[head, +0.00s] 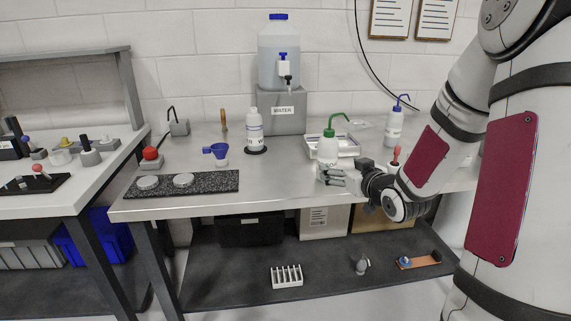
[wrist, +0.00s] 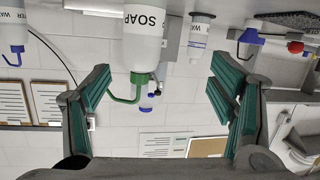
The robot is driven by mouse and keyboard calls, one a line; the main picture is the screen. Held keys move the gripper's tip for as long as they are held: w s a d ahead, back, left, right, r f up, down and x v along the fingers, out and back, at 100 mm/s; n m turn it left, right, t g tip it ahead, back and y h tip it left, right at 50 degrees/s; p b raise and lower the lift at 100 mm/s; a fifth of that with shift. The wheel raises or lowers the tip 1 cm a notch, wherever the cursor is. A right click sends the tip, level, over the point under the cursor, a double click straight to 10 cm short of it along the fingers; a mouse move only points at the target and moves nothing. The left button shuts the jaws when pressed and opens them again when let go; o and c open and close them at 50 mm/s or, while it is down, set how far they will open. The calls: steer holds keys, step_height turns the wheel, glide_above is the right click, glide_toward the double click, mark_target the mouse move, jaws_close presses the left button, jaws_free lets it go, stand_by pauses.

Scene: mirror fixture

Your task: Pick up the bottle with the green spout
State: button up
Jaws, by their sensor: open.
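The bottle with the green spout (head: 328,150) stands upright on the steel table, in front of a white tray. Its lower part is partly hidden by my gripper (head: 325,175) in the head view. In the wrist view, which is upside down, the white bottle (wrist: 146,45) shows the word SOAP and its green spout points down. My gripper (wrist: 160,95) is open there, with one finger on each side of the picture and nothing between the pads. The bottle lies beyond the fingertips, between their lines. I cannot tell the exact gap.
A bottle with a blue spout (head: 395,128) stands behind to the right. The white tray (head: 352,150) is close behind the green-spout bottle. A white bottle (head: 254,131) on a black base, a blue funnel (head: 217,150) and a dark speckled mat (head: 212,185) are to the left.

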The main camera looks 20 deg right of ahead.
mark_target(328, 154)
steer(key=d+f+m+t+b, duration=0.1)
steer(key=d+f+t+b, duration=0.1)
steer(key=d+f+t, duration=0.15)
steer(key=shift+g, duration=0.45)
steer(key=w, duration=0.9)
steer(key=w+d+b, duration=0.1)
steer(key=w, duration=0.3)
steer(key=shift+w+r, duration=0.1)
steer(key=shift+w, duration=0.25)
steer(key=shift+c, duration=0.4)
steer(key=c, duration=0.8)
